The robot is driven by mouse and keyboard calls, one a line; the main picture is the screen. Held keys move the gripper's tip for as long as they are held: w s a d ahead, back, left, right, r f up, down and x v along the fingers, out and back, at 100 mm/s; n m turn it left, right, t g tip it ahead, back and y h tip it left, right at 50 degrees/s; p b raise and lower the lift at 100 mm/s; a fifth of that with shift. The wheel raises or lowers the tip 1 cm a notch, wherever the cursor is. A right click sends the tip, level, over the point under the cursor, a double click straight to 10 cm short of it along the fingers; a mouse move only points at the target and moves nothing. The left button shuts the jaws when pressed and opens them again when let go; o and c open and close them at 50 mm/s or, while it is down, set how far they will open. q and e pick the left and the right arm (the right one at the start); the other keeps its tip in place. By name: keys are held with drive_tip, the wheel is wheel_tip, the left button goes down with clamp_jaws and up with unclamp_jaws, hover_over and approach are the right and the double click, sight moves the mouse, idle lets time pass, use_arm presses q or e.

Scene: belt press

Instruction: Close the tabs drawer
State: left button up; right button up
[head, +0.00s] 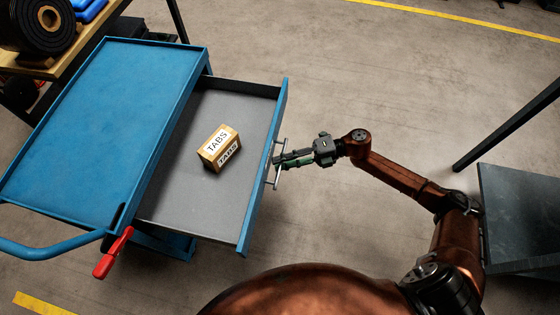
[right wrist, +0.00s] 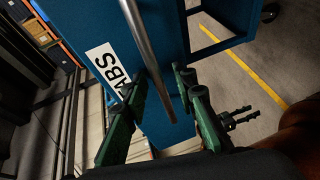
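The tabs drawer (head: 190,187) is pulled far out to the right of the blue cart (head: 85,130) in the head view. A box marked TABS (head: 218,148) lies inside it. My right gripper (head: 277,162) is at the drawer's bar handle (head: 281,152), outside the blue front. In the right wrist view the handle bar (right wrist: 144,45) runs between the gripper's green fingers (right wrist: 160,100), which stand apart. The TABS label (right wrist: 107,65) shows on the blue drawer front. What seems to be my left gripper (right wrist: 240,117) shows small at the right there, fingers apart and empty.
A red lever (head: 112,255) and a blue push handle (head: 45,247) are at the cart's near end. A wooden bench (head: 75,50) with a black roll stands at the upper left. A grey table (head: 525,210) stands at the right. Floor is clear right of the drawer.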

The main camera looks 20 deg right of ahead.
drive_tip(key=shift+a, duration=0.2)
drive_tip(key=shift+c, duration=0.2)
clamp_jaws()
idle(0.4)
